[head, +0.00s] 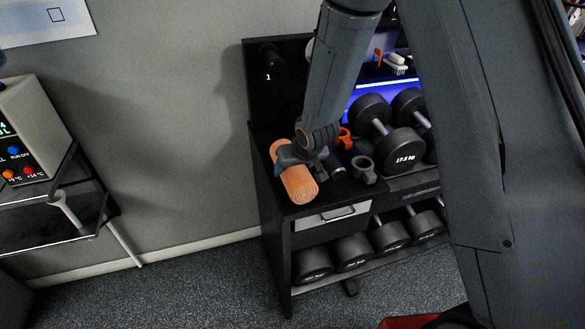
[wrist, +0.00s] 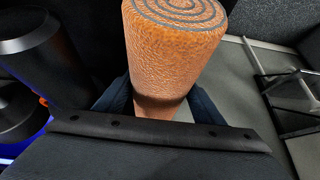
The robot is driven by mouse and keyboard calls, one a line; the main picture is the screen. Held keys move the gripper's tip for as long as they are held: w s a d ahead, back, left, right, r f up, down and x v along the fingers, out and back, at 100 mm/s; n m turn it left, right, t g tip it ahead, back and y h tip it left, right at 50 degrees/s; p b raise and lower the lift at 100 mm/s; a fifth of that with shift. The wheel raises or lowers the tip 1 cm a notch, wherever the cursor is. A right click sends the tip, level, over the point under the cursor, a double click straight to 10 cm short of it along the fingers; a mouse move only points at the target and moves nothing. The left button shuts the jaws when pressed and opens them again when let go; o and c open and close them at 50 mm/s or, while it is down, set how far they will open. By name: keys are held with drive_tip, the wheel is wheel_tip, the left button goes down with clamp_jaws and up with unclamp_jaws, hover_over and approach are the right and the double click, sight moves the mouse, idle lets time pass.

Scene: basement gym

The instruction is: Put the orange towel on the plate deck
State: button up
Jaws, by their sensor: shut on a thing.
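The orange towel (head: 299,184) is a tight roll with a spiral end facing the camera in the head view. My gripper (head: 301,152) is shut around the middle of the roll, above the left end of the black rack's top deck (head: 335,192). In the wrist view the towel (wrist: 172,60) stands out between the two fingers, its spiral end at the top of the picture. My gripper's fingers (wrist: 160,102) press on both sides of it. I cannot tell whether the towel touches the deck. I cannot tell which surface is the plate deck.
Right of the towel are black collars (head: 363,170) and an orange one (head: 344,138). Dumbbells (head: 403,145) fill the rack further right, with more dumbbells (head: 352,252) below. A drawer (head: 332,217) is under the deck. A shelf with a control box (head: 30,135) stands left across open floor.

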drive_tip(key=shift+f, duration=0.1)
drive_tip(key=o, duration=0.9)
